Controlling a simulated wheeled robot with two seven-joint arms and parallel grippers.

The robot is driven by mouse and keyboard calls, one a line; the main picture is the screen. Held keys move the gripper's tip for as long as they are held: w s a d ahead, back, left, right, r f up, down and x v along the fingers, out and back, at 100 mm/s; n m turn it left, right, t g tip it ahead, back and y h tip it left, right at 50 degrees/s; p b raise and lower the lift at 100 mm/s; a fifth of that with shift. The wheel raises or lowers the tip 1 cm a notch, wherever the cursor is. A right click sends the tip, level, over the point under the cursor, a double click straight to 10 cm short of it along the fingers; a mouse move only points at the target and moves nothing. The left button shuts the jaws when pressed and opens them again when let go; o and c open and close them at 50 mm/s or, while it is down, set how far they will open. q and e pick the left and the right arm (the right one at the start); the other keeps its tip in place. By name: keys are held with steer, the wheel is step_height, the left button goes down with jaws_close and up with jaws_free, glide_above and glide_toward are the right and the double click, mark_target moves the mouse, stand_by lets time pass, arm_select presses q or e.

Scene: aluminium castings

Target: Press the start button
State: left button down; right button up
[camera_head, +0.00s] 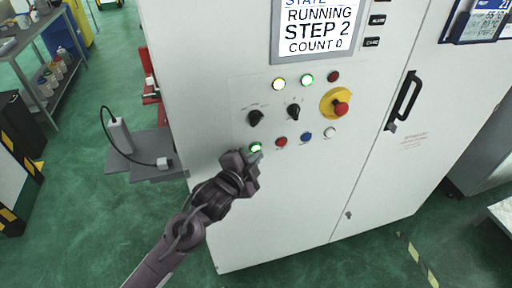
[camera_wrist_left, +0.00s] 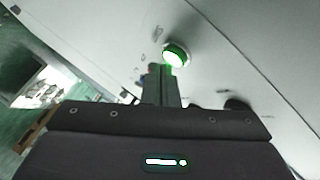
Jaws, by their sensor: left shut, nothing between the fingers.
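The start button, a lit green push button (camera_head: 256,147), is at the left end of the lower button row on the white control cabinet (camera_head: 290,210). My left gripper (camera_head: 255,157) is shut and empty, with its tips just below the green button in the head view. In the left wrist view the button (camera_wrist_left: 176,54) glows green right beyond the shut fingertips (camera_wrist_left: 162,72). I cannot tell whether the tips touch it. The screen (camera_head: 317,28) reads RUNNING, STEP 2, COUNT 0. My right gripper is not in view.
Beside the green button are a red (camera_head: 281,142), a blue (camera_head: 306,136) and a white button (camera_head: 330,132). Above are two dark knobs (camera_head: 255,117) and a red emergency stop on yellow (camera_head: 341,108). A black door handle (camera_head: 403,101) is at right. Green floor lies left.

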arm_select(q)
steer(key=shift+s+d, duration=0.1)
steer(key=shift+s, duration=0.2)
steer(key=s, duration=0.1)
steer(key=s+d, duration=0.1)
steer(key=s, duration=0.1)
steer(key=s+p, duration=0.1)
steer(key=shift+s+d, duration=0.3)
steer(key=shift+s, duration=0.1)
stand_by(0.6)
